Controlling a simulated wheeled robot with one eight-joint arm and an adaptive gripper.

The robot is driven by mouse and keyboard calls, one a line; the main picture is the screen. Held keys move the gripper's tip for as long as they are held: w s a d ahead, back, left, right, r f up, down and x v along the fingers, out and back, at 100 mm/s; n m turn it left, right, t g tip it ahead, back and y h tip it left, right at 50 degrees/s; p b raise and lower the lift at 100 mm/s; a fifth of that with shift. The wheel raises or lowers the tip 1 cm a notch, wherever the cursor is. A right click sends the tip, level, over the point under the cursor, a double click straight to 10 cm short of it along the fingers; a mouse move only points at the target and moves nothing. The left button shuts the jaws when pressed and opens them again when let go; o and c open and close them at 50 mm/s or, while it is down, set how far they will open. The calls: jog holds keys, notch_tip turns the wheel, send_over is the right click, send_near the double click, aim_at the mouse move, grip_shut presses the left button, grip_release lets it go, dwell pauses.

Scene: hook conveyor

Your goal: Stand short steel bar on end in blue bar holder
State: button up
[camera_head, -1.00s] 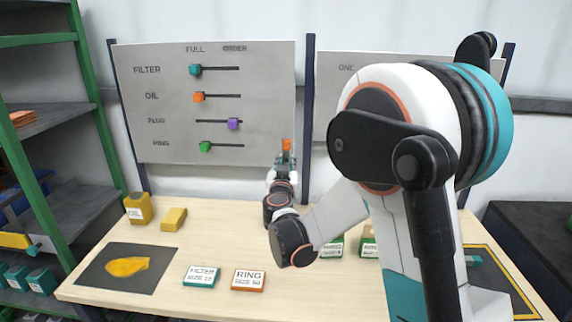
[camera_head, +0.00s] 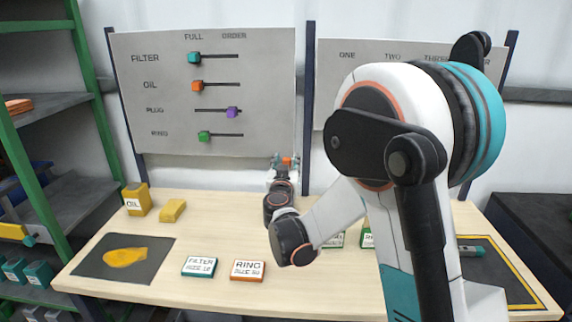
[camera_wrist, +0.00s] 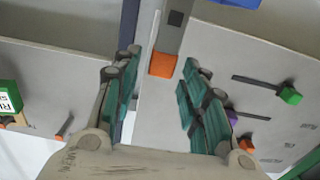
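My gripper (camera_head: 286,160) is in front of the label board in the head view. In the wrist view its teal-padded fingers (camera_wrist: 162,70) are spread apart. An orange-ended piece (camera_wrist: 163,64) shows between the fingertips, with clear gaps on both sides. It joins a grey strip with a dark square; I cannot tell whether this is the short steel bar. Its orange end also shows between the fingers in the head view (camera_head: 287,161). A blue patch (camera_wrist: 237,2) is cut off at the top of the wrist view; I cannot tell whether it is the bar holder.
The slider board (camera_head: 210,95) stands behind the table (camera_head: 215,213). A FILTER block (camera_head: 199,267), a RING block (camera_head: 247,270), a yellow OIL can (camera_head: 137,198) and a dark mat (camera_head: 95,263) are on it. A green-framed shelf (camera_head: 65,130) is at left.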

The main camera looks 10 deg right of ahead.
jog(key=shift+s, duration=0.1)
jog(key=v, duration=1.1)
jog(key=shift+s, duration=0.35)
jog(key=shift+a, duration=0.1)
